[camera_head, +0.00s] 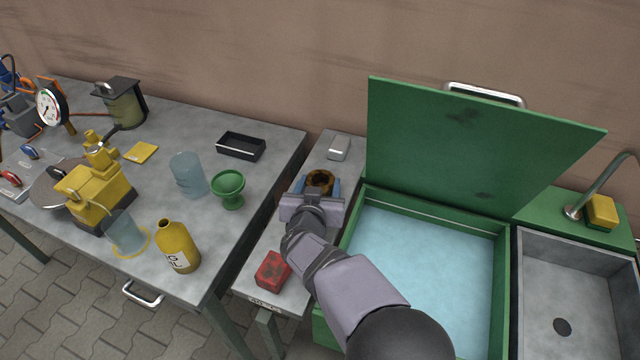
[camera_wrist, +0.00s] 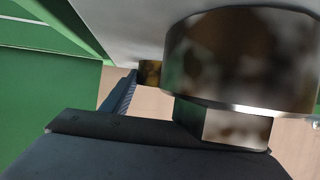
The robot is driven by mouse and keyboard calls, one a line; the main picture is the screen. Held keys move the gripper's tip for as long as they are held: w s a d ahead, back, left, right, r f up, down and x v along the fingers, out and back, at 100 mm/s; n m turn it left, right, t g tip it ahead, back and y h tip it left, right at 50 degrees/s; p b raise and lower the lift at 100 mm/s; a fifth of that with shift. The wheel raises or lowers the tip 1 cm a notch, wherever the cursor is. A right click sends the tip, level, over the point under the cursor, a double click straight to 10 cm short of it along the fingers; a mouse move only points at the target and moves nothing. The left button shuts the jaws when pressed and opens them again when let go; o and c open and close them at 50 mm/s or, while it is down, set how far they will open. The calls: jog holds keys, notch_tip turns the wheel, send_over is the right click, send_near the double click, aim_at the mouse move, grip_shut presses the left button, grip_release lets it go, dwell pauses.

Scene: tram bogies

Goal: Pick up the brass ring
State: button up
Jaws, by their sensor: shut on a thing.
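The brass ring (camera_head: 320,177), brown-gold and dark-stained, shows in the head view between the blue fingers of my gripper (camera_head: 319,187), over the narrow grey bench (camera_head: 255,297). My gripper is shut on it, with one finger on each side. In the wrist view a large stained metal round body (camera_wrist: 240,60) fills the upper right, close to the camera. Its hole does not show there. A small brass-coloured patch (camera_wrist: 150,73) shows beside the ribbed blue finger. I cannot tell whether the ring touches the bench.
A silver box (camera_head: 338,148) stands behind the ring, and a red block (camera_head: 272,271) at the bench's front. The green tank (camera_head: 504,290) with raised lid (camera_head: 460,150) is close on the right. The left table holds a green goblet (camera_head: 229,187) and a black tray (camera_head: 241,146).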

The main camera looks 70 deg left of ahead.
aim_at(319, 185)
jog(key=shift+r, duration=0.15)
notch_tip(319, 185, up, 18)
jog(key=p, duration=0.5)
